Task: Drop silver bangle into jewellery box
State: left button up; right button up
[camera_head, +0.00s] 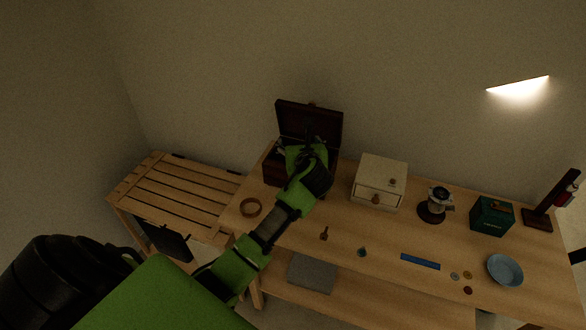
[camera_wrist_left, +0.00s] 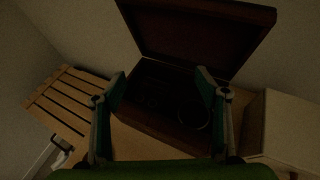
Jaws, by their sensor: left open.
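The jewellery box (camera_head: 308,118) is a dark wooden box with its lid raised, at the back left of the table. It also fills the middle of the left wrist view (camera_wrist_left: 195,30). My left gripper (camera_head: 309,142) is over the open box, its fingers apart (camera_wrist_left: 160,76) and nothing visible between their tips. A thin round outline, apparently the silver bangle (camera_wrist_left: 207,121), shows dimly in the box area beside the right-hand finger. The dark picture does not show clearly what it rests on. In the head view my arm hides much of the box interior. My right gripper is not in view.
A cream drawer box (camera_head: 380,179) stands right of the jewellery box, with a grinder (camera_head: 436,205) and green box (camera_head: 491,216) further right. A slatted bench (camera_head: 180,196) adjoins on the left.

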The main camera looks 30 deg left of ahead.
pick_arm(q)
jog(key=v, duration=0.8)
jog(key=shift+s+d, duration=0.15)
jog(key=s+d+f+n+g+h, duration=0.2)
jog(key=s+d+f+n, duration=0.1)
jog(key=s+f+n, duration=0.45)
jog(key=s+d+f+n+g+h, duration=0.1)
jog(key=s+d+f+n+h, duration=0.25)
jog(key=s+f+n, duration=0.4)
jog(key=s+d+f+n+g+h, duration=0.1)
jog(key=s+d+n+g+h, duration=0.1)
jog(key=s+d+n, duration=0.5)
jog(key=s+d+f+n+g+h, duration=0.15)
jog(key=s+n, duration=0.25)
jog(key=s, duration=0.6)
notch_tip(320, 180, down, 24)
jog(key=s+g, duration=0.1)
jog(key=s+a+f+g, duration=0.1)
jog(key=s+a+f, duration=0.1)
jog(key=s+f, duration=0.7)
jog(key=s+a+f, duration=0.2)
jog(key=s+f, duration=0.7)
jog(key=shift+g+b, duration=0.35)
